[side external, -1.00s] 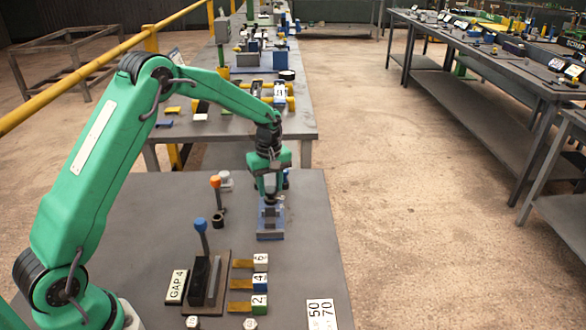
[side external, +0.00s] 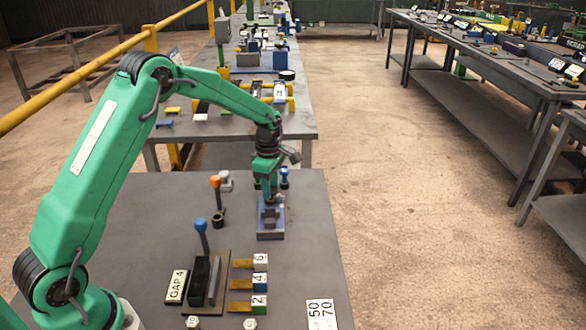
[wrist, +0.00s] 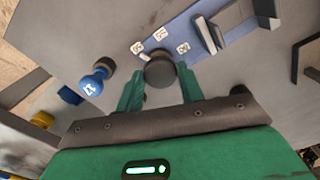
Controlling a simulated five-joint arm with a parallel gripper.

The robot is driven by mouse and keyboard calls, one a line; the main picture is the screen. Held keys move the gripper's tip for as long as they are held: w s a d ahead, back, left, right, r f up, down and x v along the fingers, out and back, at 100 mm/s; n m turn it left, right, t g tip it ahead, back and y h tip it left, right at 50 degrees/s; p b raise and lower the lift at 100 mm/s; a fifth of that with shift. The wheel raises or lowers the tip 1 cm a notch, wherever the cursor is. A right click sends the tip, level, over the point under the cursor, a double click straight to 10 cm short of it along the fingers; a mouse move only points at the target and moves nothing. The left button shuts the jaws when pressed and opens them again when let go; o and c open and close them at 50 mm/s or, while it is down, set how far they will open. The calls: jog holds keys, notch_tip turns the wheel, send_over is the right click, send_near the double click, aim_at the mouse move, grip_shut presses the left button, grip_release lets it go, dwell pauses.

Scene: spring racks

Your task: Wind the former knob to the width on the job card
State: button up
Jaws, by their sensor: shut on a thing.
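The former is a blue base (side external: 270,236) with grey upright blocks, on the near bench below my gripper (side external: 268,198). A small pale pointer sticks out from the knob toward the tags.
A blue-capped post (wrist: 92,83) stands left of the knob in the wrist view. An orange-topped lever (side external: 215,182) and a blue-topped lever (side external: 201,225) stand left of the former. A GAP 4 plate (side external: 176,287) and blocks marked 6, 4 and 2 (side external: 260,281) lie nearer.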

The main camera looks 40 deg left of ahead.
jog(key=shift+r, duration=0.1)
dwell(0.3)
jog(key=o, duration=1)
jog(key=shift+r, duration=0.1)
jog(key=shift+r, duration=3.8)
